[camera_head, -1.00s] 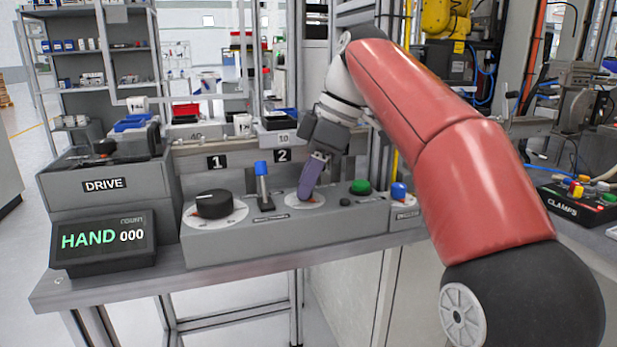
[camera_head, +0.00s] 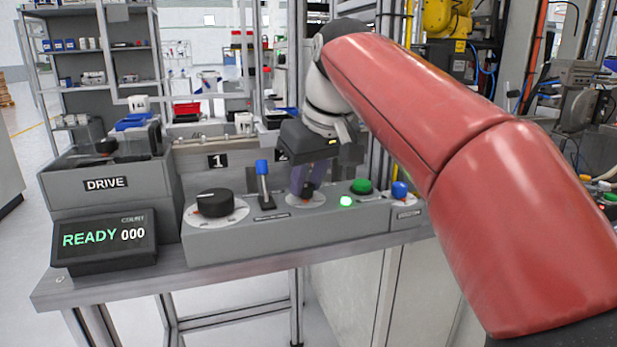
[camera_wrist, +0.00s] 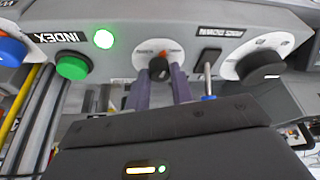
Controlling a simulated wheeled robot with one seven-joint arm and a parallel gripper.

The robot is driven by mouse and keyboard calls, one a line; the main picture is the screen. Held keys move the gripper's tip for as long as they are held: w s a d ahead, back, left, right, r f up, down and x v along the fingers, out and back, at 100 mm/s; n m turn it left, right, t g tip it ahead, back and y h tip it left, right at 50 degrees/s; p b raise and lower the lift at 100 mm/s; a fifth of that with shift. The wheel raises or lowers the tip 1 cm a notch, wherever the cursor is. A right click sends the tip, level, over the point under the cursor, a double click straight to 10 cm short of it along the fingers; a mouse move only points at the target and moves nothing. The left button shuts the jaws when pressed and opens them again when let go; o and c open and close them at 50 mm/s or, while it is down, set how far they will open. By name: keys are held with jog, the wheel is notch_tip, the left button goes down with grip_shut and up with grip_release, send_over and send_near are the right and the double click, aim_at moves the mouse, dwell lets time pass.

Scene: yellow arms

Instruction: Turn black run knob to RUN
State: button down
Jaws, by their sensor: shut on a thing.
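The small black knob (camera_head: 307,189) sits on a pale round dial on the grey control box, between the blue-capped lever and the green button. In the wrist view the knob (camera_wrist: 159,67) shows between my two purple fingers, with a red-orange mark by it. My gripper (camera_head: 305,182) reaches down from above and is shut on this knob; it also shows in the wrist view (camera_wrist: 161,75). The dial's lettering is too small to read. The display (camera_head: 104,240) at the left reads READY and 000.
A larger black knob (camera_head: 214,203) and a blue-capped lever (camera_head: 263,182) stand left of my gripper. A green button (camera_head: 361,186), a lit green lamp (camera_head: 345,201) and a blue button (camera_head: 399,190) are to the right. The DRIVE box (camera_head: 105,184) stands at the left.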

aim_at(308, 209)
jog(key=m+h, duration=0.1)
jog(key=m, duration=0.1)
jog(key=m+h, duration=0.1)
jog(key=m, duration=0.2)
jog(key=shift+a+m+t, duration=0.2)
jog(key=shift+m+t, duration=0.1)
jog(key=shift+t, duration=0.1)
dwell(0.4)
jog(key=c, duration=1.2)
grip_release()
jog(key=v, duration=0.8)
jog(key=shift+f, duration=0.1)
